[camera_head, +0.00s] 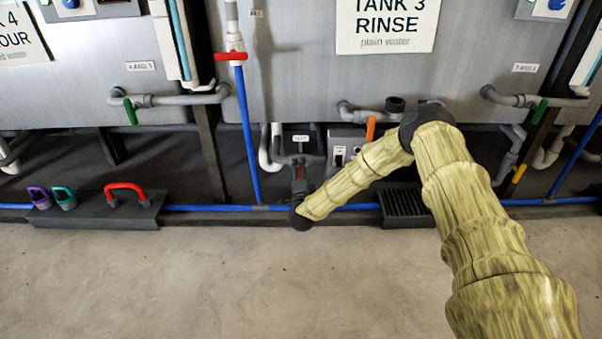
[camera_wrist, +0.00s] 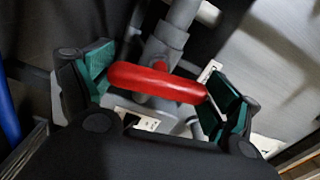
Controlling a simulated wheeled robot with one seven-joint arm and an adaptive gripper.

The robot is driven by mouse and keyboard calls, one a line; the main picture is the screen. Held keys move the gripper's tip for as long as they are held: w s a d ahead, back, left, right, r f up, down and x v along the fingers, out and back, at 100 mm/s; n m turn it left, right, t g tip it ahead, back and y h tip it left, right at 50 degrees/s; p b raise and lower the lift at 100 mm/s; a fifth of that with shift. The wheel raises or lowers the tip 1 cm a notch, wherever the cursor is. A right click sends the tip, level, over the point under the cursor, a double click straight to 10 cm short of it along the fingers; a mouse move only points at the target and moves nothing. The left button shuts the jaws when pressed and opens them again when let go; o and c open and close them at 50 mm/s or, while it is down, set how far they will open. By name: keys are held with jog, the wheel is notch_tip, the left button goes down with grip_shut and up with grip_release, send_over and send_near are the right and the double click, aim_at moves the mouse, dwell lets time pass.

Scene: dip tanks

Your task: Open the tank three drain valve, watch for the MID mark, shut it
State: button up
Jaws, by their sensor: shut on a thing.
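The grey tank (camera_head: 300,75) with the "TANK 3 RINSE" sign (camera_head: 385,22) fills the top middle of the head view. My gripper (camera_head: 299,168) is low under this tank. In the wrist view my gripper (camera_wrist: 166,88) has its green-padded fingers at the two ends of a red valve handle (camera_wrist: 158,83) and is shut on it. The handle lies roughly crosswise to its grey pipe (camera_wrist: 172,40). In the head view only a bit of red shows at the gripper. I cannot make out a MID mark.
Another red handle (camera_head: 231,56) is on the upright pipe left of my gripper. An orange handle (camera_head: 370,128) stands close right of it. Green handles (camera_head: 130,110) hang farther out. A blue pipe (camera_head: 190,208) runs along the floor. The front concrete floor (camera_head: 220,280) is clear.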

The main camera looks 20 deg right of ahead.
jog(key=shift+f+m, duration=0.1)
jog(key=shift+m, duration=0.7)
jog(key=shift+s, duration=0.1)
jog(key=o, duration=0.8)
jog(key=v, duration=1.2)
